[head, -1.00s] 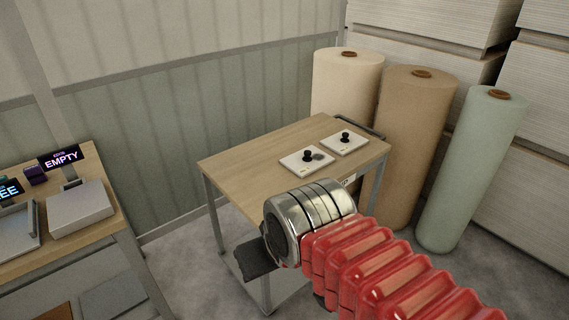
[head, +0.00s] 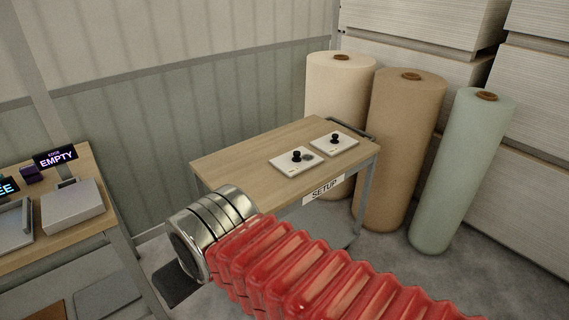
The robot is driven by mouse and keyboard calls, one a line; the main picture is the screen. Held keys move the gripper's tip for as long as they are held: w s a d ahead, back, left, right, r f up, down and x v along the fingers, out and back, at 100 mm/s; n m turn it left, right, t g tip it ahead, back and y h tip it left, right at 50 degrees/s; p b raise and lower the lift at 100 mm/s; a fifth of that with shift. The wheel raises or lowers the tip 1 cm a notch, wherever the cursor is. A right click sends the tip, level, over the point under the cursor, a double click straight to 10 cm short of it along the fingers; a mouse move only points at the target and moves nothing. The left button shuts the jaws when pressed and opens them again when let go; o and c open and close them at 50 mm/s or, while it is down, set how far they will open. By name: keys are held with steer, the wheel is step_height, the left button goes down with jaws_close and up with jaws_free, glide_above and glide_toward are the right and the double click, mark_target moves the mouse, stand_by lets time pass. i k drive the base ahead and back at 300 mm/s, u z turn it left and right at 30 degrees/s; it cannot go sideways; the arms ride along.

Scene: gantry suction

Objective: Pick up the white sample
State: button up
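Two white square plates with black knobs lie side by side on the wooden-topped table (head: 240,160) marked SETUP. The nearer plate (head: 283,166) has a grey round spot beside its knob; the farther plate (head: 345,143) is to its right. I cannot tell which of them is the white sample. My arm reaches in from the lower right with a red ribbed sleeve and a metal collar.
A second table (head: 75,228) at the left holds a grey box-like unit (head: 72,207) under an EMPTY display (head: 55,156). Cream (head: 340,85), brown (head: 400,150) and green (head: 460,170) rolls stand behind and right of the SETUP table. The tabletop's left part is clear.

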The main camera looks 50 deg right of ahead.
mark_target(293, 162)
steer(key=z, duration=0.05)
steer(key=i, duration=1)
steer(key=u, duration=0.1)
